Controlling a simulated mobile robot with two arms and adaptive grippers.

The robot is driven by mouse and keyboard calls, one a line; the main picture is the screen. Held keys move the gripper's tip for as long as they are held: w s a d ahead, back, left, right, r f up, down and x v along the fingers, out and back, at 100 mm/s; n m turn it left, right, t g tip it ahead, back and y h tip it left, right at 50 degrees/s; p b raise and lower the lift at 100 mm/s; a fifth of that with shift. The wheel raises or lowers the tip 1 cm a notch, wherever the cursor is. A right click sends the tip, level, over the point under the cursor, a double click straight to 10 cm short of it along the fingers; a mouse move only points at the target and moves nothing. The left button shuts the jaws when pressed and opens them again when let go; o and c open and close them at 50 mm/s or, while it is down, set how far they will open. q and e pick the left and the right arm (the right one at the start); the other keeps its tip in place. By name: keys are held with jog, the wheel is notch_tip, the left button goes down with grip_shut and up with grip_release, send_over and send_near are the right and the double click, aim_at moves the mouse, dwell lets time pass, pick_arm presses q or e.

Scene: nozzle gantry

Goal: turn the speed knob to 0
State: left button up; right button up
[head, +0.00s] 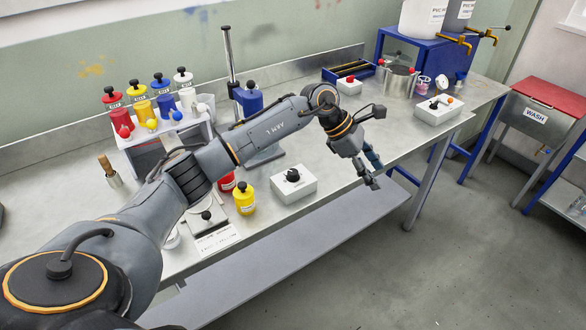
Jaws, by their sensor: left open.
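A white box (300,187) with a round black knob (292,175) on top stands near the front edge of the bench. The label on its front is too small to read, so I cannot tell for sure that this is the speed knob, or where its pointer is. My left gripper (374,170) is open and empty, to the right of this box and apart from it, around the bench's front edge with its fingers pointing down. My left arm reaches across from the lower left. My right gripper is not in view.
Behind stands a blue mixer (248,101) on a post. A yellow jar (245,199) stands left of the knob box. A rack (168,138) of coloured bottles is at the left. Another white control box (438,109) and a steel pot (399,82) stand at the right.

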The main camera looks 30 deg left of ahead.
pick_arm(q)
jog(key=a+r+g+y, duration=0.15)
jog(key=a+y, duration=0.35)
jog(key=a, duration=0.9)
jog(key=g+y, duration=0.1)
jog(key=y, duration=0.2)
send_near(293, 171)
jog(key=shift+h, duration=0.3)
jog(key=f+p, duration=0.1)
jog(key=f, duration=0.2)
jog(key=f+p, duration=0.1)
jog(key=f, duration=0.2)
jog(key=f+p, duration=0.1)
jog(key=f, duration=0.2)
jog(key=shift+a, duration=0.25)
grip_shut()
